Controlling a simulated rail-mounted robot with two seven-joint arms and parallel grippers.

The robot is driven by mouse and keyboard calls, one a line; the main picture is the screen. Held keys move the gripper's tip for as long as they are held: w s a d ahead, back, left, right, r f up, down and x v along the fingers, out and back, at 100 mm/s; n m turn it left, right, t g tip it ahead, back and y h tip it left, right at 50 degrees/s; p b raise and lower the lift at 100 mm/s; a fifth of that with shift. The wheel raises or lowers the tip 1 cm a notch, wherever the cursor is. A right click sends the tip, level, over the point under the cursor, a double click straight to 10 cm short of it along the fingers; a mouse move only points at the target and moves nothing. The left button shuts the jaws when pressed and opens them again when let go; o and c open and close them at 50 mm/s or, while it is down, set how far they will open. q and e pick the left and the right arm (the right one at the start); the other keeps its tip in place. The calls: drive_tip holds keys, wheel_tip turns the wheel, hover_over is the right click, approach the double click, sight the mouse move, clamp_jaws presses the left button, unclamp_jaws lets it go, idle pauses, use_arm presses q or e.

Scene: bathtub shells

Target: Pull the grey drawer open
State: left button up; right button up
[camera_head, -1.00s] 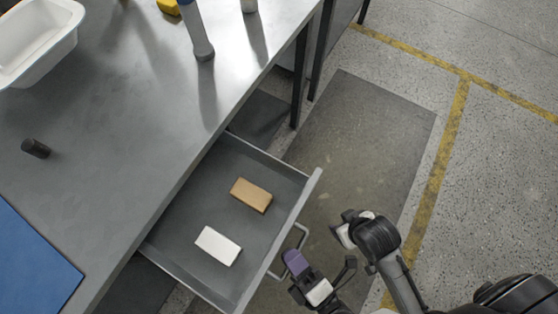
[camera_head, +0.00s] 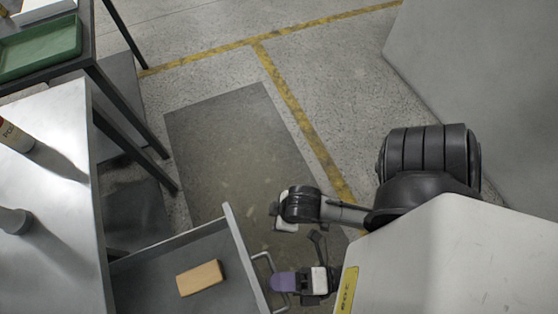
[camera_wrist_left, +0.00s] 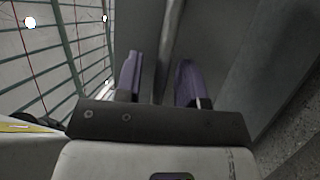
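The grey drawer (camera_head: 165,270) stands pulled out from under the metal table at the bottom of the head view, its front panel (camera_head: 240,258) facing right. A tan block (camera_head: 200,278) lies in it. Its thin bar handle (camera_head: 263,266) is on the front panel. My left gripper (camera_head: 284,282), with purple fingers, is at the handle. In the left wrist view the two purple fingers (camera_wrist_left: 160,85) stand apart, with a grey bar (camera_wrist_left: 170,45), apparently the handle, between them; a gap shows on its left. My right gripper is not in view.
The metal table (camera_head: 55,240) fills the left, with a bottle (camera_head: 14,136) on it. A green tray (camera_head: 40,50) sits on another table behind. A dark mat (camera_head: 225,150) covers the floor beyond the drawer; the floor there is clear. A large pale panel (camera_head: 475,80) stands upper right.

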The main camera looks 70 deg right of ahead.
use_arm(q)
drive_tip(key=shift+s+d, duration=0.1)
drive_tip(key=shift+s, duration=0.2)
drive_tip(key=p+v, duration=0.1)
drive_tip(key=v, duration=0.6)
drive_tip(key=shift+p, duration=0.35)
idle(0.4)
